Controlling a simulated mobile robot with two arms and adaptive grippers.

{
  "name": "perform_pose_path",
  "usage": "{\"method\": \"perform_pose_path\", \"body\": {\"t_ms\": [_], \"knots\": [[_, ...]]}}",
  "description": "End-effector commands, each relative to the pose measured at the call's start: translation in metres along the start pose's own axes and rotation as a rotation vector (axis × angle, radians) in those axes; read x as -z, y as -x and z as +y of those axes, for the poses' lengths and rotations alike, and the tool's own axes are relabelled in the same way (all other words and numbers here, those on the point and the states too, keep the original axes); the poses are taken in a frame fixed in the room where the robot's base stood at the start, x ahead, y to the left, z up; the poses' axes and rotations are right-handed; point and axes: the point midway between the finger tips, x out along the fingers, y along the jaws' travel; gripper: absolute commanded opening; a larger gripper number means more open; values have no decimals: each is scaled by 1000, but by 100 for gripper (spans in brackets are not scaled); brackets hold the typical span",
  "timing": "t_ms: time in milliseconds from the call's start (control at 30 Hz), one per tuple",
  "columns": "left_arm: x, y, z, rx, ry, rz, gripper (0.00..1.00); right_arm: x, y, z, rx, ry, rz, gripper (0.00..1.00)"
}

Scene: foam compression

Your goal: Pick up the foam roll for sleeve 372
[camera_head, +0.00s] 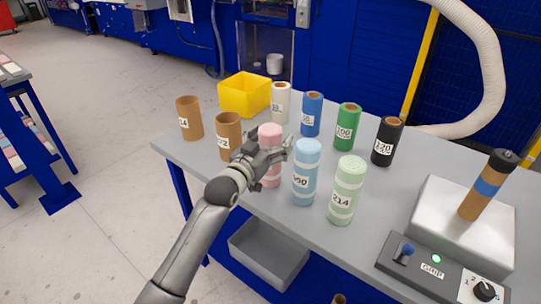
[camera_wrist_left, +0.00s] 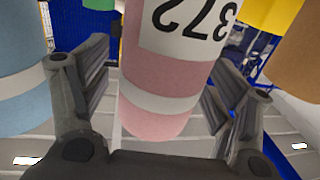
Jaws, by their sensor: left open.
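The pink foam roll (camera_head: 270,133) stands upright in the front row on the table, with white bands around it. In the left wrist view the pink roll (camera_wrist_left: 165,80) carries a white label reading 372. My left gripper (camera_head: 270,157) is at the pink roll, with part of the roll hidden behind it. In the left wrist view the open fingers (camera_wrist_left: 165,105) stand on either side of the pink roll, with gaps visible. My right gripper is not in view.
A blue roll (camera_head: 304,175) and a green roll (camera_head: 346,190) stand right of the pink one. A brown sleeve (camera_head: 228,138) stands close on its left. More sleeves and a yellow bin (camera_head: 243,97) stand behind. A metal block (camera_head: 440,225) is at right.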

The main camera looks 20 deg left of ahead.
Motion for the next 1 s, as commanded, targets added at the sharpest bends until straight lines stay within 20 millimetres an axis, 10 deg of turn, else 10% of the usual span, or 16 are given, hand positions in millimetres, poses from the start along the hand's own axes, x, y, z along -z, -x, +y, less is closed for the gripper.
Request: {"method": "perform_pose_path", "body": {"t_ms": [200, 533, 1000], "knots": [[0, 0, 0, 0, 0, 0, 79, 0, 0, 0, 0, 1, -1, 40], [0, 0, 0, 0, 0, 0, 36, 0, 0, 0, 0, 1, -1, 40], [11, 0, 0, 0, -1, 4, 35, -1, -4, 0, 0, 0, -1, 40]]}}
